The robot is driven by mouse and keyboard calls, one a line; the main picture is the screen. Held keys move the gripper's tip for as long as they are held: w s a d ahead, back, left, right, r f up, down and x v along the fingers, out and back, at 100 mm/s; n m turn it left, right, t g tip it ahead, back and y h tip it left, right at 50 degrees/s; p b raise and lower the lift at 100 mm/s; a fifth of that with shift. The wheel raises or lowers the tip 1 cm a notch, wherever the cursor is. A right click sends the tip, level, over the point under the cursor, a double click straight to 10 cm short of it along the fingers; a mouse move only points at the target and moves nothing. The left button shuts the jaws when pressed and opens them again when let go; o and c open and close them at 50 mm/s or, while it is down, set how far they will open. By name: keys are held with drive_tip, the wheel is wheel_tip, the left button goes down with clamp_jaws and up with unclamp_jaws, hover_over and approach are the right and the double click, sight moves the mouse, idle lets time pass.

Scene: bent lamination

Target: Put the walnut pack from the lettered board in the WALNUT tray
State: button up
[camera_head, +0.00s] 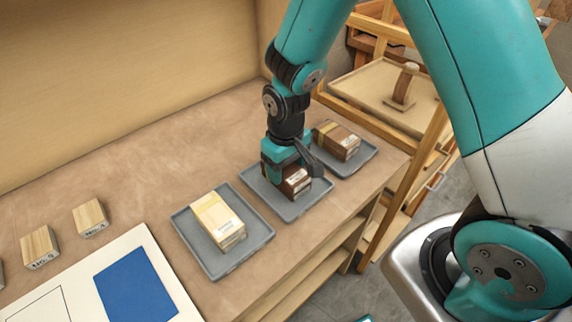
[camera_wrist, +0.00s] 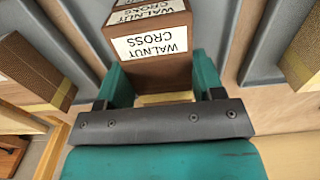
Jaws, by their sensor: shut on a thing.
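My gripper (camera_head: 285,160) is shut on a dark brown walnut pack (camera_head: 298,183) over the middle grey tray (camera_head: 258,187). The pack is low within the tray's outline; I cannot tell whether it touches the tray floor. In the wrist view the walnut pack (camera_wrist: 152,52) sits between the two teal fingers, with white labels reading "WALNUT CROSS". No name is readable on the trays. The lettered board (camera_head: 150,250) lies at the lower left, with a blue rectangle and an outlined empty one in view.
A left grey tray (camera_head: 261,231) holds a pale wood pack (camera_head: 218,220). A right grey tray (camera_head: 364,153) holds a brown pack with a yellowish band (camera_head: 337,140). Small wood blocks (camera_head: 40,247) (camera_head: 90,217) stand behind the board. The bench edge is close in front of the trays.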

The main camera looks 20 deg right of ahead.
drive_tip(key=o, duration=1)
drive_tip(key=shift+f, duration=0.1)
drive_tip(key=shift+c, duration=0.2)
wheel_tip(320, 180, up, 12)
drive_tip(key=b, duration=0.1)
drive_tip(key=s+a+r+n+y, duration=0.1)
drive_tip(key=s+r, duration=0.3)
drive_tip(key=s, duration=0.5)
drive_tip(key=s+a+r+n+y, duration=0.2)
drive_tip(key=s+r, duration=0.3)
drive_tip(key=s, duration=0.4)
drive_tip(key=shift+s+a+r+y, duration=0.3)
drive_tip(key=shift+a+y, duration=0.3)
drive_tip(key=shift+a, duration=0.2)
